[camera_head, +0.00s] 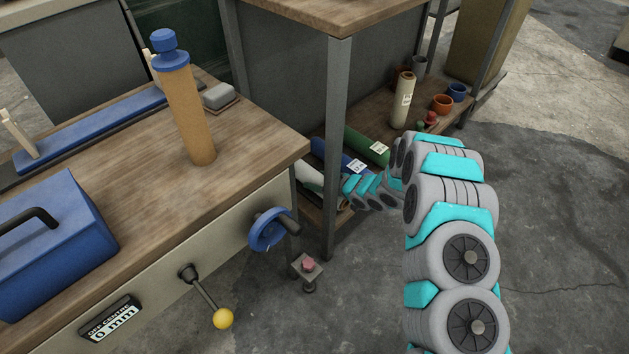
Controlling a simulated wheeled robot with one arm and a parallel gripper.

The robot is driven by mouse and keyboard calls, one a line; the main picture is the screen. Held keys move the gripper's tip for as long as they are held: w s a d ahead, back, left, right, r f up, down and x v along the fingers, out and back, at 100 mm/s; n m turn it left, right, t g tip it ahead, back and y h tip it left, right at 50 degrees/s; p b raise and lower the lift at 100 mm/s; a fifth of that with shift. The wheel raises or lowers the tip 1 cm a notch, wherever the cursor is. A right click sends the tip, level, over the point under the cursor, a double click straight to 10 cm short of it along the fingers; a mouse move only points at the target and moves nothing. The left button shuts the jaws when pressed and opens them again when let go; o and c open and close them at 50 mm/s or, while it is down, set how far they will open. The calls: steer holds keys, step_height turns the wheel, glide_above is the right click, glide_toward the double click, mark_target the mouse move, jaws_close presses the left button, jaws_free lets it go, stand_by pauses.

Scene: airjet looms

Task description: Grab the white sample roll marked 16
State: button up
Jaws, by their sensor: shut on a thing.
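A white roll (309,177) lies on the low shelf under the bench, beside the blue and green rolls. The bench leg hides part of it, and I cannot read a number on it. My arm reaches down to this shelf from the right. My gripper (341,199) is at the roll's near end, beside the bench leg, shut on it. The fingertips are largely hidden by the leg and the wrist. A cream roll (403,101) with a small label stands upright farther back on the shelf; its marking is too small to read.
A blue roll (335,157) and a green roll (366,146), both labelled, lie close by. The bench leg (336,130) stands right in front. Orange (442,104) and blue (457,92) pots stand farther back. A handwheel (268,230) juts out at left. Floor at right is clear.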

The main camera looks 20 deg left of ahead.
jaws_close()
steer(key=shift+r, duration=0.1)
